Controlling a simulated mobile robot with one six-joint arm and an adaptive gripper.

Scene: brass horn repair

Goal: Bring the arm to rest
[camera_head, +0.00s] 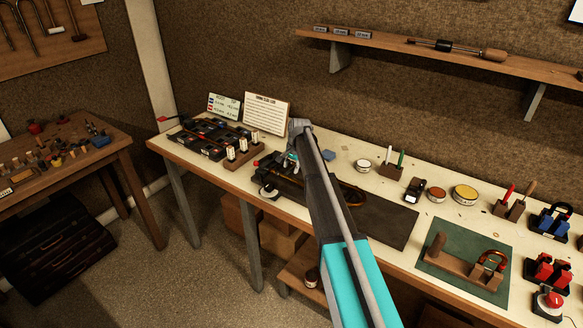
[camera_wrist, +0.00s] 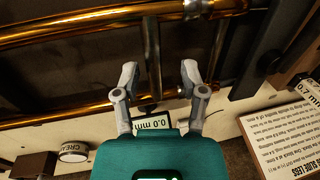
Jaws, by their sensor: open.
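My arm reaches from the lower middle over the bench in the head view. My gripper (camera_head: 291,160) is at its far end, low over the left part of a dark mat. In the wrist view my gripper (camera_wrist: 159,76) has its two fingers apart with nothing held between them. A brass horn (camera_wrist: 60,32) with long tubes lies just beyond the fingertips there. I cannot tell whether the fingers touch it. In the head view only part of the horn (camera_head: 352,193) shows, as my arm hides much of it.
The dark mat (camera_head: 388,222) lies on the pale bench. A black tray rack (camera_head: 205,138) and a white text card (camera_head: 267,114) stand left. A display reading 0.0 mm (camera_wrist: 152,122) sits near the fingers. Tins, a green mat (camera_head: 440,262) and tools crowd the right. A shelf (camera_head: 400,42) hangs above.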

